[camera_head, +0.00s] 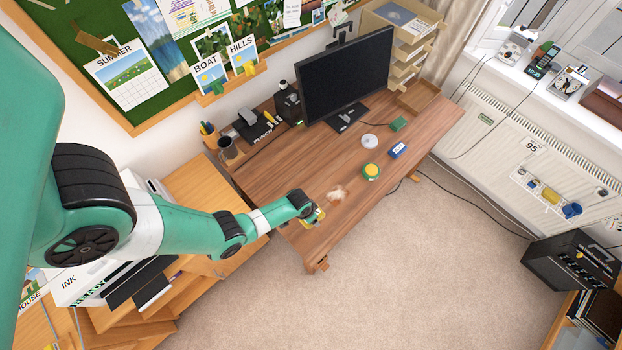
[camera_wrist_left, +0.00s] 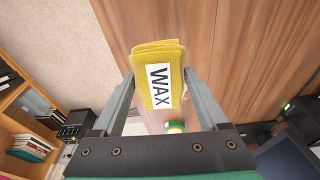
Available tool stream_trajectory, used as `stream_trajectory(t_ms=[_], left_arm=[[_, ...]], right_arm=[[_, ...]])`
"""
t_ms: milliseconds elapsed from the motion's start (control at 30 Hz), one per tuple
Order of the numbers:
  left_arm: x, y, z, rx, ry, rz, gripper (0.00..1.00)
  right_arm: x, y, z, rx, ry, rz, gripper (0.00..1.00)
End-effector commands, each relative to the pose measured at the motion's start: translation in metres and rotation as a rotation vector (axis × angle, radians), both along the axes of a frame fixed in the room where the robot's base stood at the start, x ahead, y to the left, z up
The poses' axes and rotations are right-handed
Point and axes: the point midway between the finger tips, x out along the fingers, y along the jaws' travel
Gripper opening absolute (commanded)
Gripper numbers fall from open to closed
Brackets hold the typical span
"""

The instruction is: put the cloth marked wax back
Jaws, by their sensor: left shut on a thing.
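The yellow folded cloth with a white WAX label (camera_wrist_left: 157,62) is held between the two fingers of my left gripper (camera_wrist_left: 160,84) in the left wrist view. In the head view, my left gripper (camera_head: 314,217) is at the front left part of the wooden desk (camera_head: 330,160). Only a small yellow edge of the cloth shows there beside the fingers. Whether the cloth touches the desk top cannot be told. My right gripper is in neither view.
On the desk are a pale smudge (camera_head: 337,193), a yellow and green tin (camera_head: 371,171), a blue box (camera_head: 398,150), a green block (camera_head: 398,124) and a white round thing (camera_head: 370,140). A monitor (camera_head: 345,78) stands behind. A rack with yellow and blue things (camera_head: 546,194) hangs on the radiator.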

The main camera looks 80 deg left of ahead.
Motion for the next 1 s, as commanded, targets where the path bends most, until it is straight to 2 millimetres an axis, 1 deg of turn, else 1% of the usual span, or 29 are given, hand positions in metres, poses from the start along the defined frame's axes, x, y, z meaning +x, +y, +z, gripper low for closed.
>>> stream_trajectory(t_ms=[167,1000], left_arm=[[0.0,0.0,-0.011,0.0,0.0,0.0,0.0],[0.0,0.0,-0.08,0.0,0.0,0.0,0.0]], right_arm=[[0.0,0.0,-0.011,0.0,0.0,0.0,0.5],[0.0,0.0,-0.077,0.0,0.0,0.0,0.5]])
